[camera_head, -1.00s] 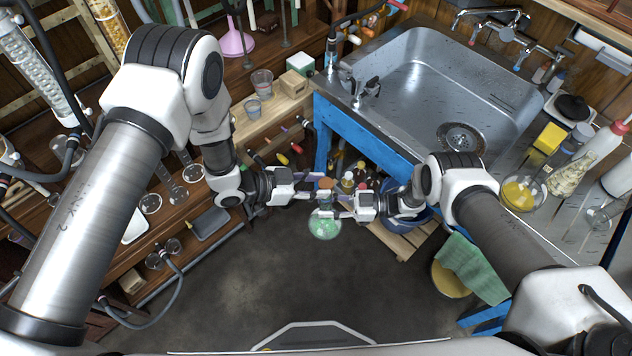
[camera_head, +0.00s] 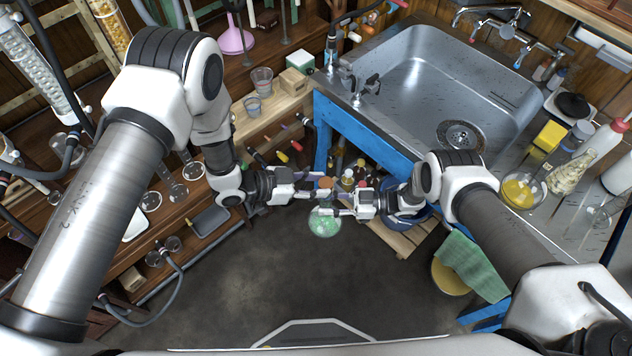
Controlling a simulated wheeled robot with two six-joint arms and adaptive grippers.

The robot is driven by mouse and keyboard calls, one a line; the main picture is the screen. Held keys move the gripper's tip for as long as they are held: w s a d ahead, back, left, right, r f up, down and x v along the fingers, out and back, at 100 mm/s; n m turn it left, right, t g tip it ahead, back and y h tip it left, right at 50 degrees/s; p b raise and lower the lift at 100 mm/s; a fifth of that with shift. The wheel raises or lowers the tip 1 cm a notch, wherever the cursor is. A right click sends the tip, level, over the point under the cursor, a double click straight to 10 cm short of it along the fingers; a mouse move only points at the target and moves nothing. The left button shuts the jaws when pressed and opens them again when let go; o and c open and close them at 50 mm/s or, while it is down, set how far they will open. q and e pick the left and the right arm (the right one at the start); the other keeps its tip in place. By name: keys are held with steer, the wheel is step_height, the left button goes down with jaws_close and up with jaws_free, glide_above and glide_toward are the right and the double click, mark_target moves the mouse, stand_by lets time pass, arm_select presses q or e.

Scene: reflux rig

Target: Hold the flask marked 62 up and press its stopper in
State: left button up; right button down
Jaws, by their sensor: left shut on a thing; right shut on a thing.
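A round flask (camera_head: 325,226) with green contents hangs above the open floor at the centre of the head view. No number on it can be read at this size. My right gripper (camera_head: 326,211) comes in from the right and is shut on the flask at its neck, holding it roughly upright. A brown cork-like stopper (camera_head: 325,182) is just above the neck. My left gripper (camera_head: 316,187) comes in from the left and is shut on the stopper. The fingers hide the join, so how deep the stopper sits cannot be told.
A sink (camera_head: 420,85) on a blue frame stands behind and to the right, with a wooden pallet (camera_head: 405,240) and several bottles beneath. A wooden shelf (camera_head: 270,118) with beakers is at left. A green towel (camera_head: 470,265) hangs at right. The floor (camera_head: 270,270) in front is clear.

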arm_select(q)
steer(key=o, duration=1.2)
steer(key=shift+a, duration=0.1)
steer(key=v, duration=1.1)
steer(key=shift+a+r, duration=0.2)
steer(key=shift+a, duration=0.15)
